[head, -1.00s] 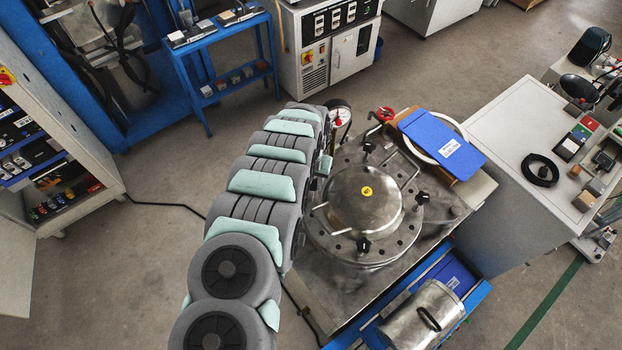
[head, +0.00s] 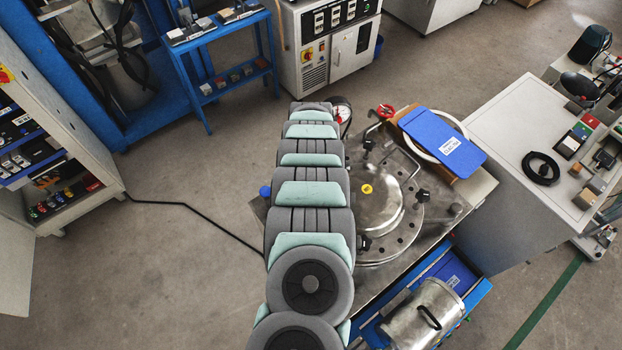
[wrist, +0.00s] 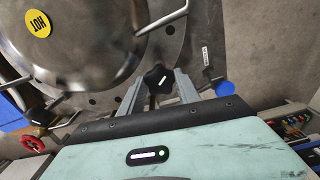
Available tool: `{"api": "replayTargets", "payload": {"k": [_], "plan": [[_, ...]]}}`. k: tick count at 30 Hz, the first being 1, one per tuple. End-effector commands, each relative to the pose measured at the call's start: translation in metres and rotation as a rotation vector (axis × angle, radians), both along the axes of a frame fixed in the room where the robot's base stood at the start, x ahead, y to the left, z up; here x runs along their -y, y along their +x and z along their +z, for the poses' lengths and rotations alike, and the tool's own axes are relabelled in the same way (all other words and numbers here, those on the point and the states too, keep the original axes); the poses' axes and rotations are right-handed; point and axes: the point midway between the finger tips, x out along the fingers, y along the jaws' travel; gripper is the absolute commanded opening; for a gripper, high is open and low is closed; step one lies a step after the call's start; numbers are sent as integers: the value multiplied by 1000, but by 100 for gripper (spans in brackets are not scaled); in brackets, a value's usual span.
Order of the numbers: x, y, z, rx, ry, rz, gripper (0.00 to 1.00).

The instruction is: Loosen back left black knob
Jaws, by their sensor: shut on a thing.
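In the wrist view, a black star-shaped knob (wrist: 157,77) sits on the metal flange beside the domed lid (wrist: 85,40). My gripper (wrist: 161,82) is shut on this knob, one grey finger on each side. In the head view my arm hides the gripper, this knob and the left side of the lid (head: 385,210). Other black knobs show in the head view at the back (head: 369,144), the right (head: 421,195) and the front (head: 364,243) of the flange. Whether the held knob has turned cannot be told.
A bent metal handle (wrist: 164,16) stands close to the held knob. A blue knob (wrist: 224,88) is near the bench corner. A pressure gauge (head: 341,112), a red valve handle (head: 386,110) and a blue board (head: 443,142) stand behind the vessel. The lid bears a HOT sticker (wrist: 37,23).

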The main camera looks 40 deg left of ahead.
Motion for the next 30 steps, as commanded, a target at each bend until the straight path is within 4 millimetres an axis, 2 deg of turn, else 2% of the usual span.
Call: {"api": "replayTargets", "payload": {"k": [9,23,24,30], "plan": [[0,1,1,2,1,87,0],[-1,1,1,2,1,97,0],[-1,1,1,2,1,97,42],[-1,0,1,1,0,96,59]]}}
